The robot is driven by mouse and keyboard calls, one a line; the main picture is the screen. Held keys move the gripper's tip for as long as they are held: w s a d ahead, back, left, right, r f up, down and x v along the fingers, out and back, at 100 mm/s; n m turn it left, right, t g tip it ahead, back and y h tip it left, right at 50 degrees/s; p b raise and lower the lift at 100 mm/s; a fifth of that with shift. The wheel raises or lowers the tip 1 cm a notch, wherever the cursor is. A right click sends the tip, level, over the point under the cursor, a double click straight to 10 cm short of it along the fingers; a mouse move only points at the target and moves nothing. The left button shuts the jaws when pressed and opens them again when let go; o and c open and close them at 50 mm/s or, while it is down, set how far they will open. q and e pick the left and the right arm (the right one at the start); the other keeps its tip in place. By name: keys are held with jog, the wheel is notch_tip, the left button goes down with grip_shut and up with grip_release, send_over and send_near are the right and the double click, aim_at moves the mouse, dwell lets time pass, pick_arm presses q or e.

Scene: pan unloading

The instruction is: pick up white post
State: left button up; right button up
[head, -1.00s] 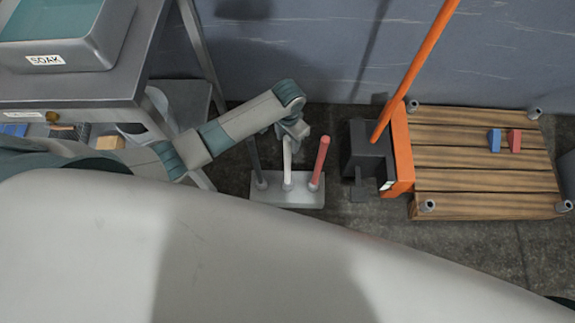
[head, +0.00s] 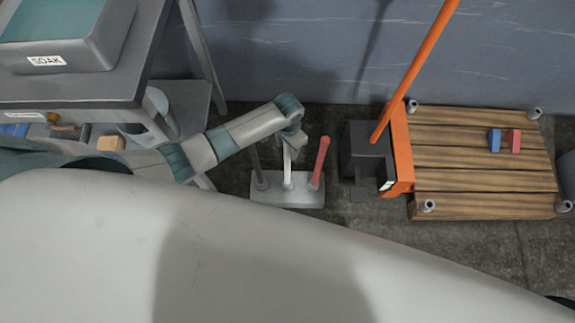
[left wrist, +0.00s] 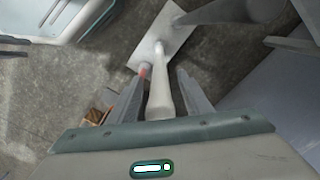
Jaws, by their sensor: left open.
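The white post (head: 287,170) stands upright in the middle of a light grey base (head: 290,197) on the floor, between a dark grey post (head: 258,167) and a red post (head: 319,163). My left gripper (head: 290,140) is over the top of the white post in the head view. In the left wrist view the white post (left wrist: 159,90) comes up between the two open fingers of my left gripper (left wrist: 158,95), with a gap showing on each side. The red post's tip (left wrist: 145,72) shows beside the left finger. My right gripper is not in view.
A grey table with a SOAK tub (head: 60,45) stands at the left, with a lower shelf holding small items. Right of the posts are a dark box (head: 365,150), an orange-handled tool (head: 415,70) and a wooden pallet (head: 480,180) with small red and blue blocks.

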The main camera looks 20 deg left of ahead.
pick_arm(q)
jog(key=shift+f, duration=1.1)
grip_shut()
